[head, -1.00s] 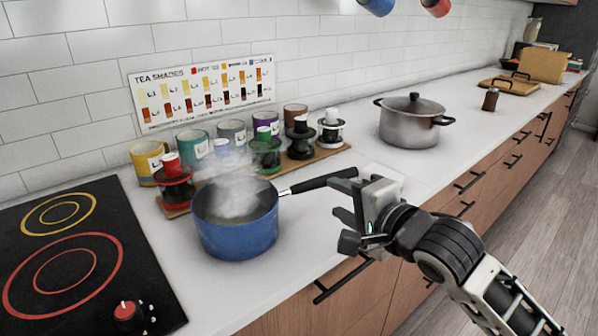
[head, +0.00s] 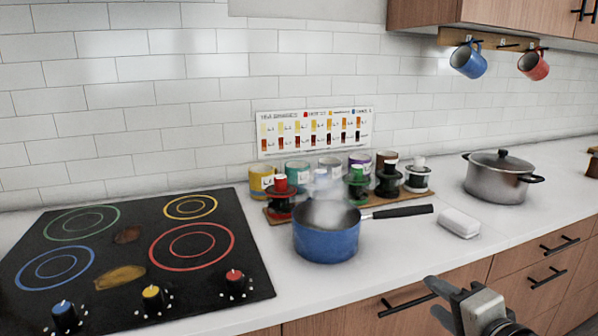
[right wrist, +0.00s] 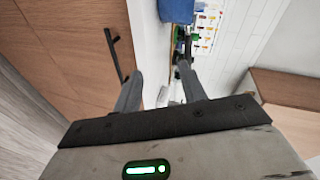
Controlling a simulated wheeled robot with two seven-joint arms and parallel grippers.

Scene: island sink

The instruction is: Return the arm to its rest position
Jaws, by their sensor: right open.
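My right gripper (head: 444,302) is open and empty. It is at the lower right of the head view, in front of the drawer fronts and apart from the counter things. Its two fingers (right wrist: 160,90) also show spread in the right wrist view, with nothing between them in its grasp. My left gripper is not in view.
A steaming blue saucepan (head: 326,243) stands on the white counter right of the black cooktop (head: 150,218). A white block (head: 459,223) lies right of its handle. A lidded steel pot (head: 495,180) stands farther right. Drawer handles (head: 405,305) stick out below the counter edge.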

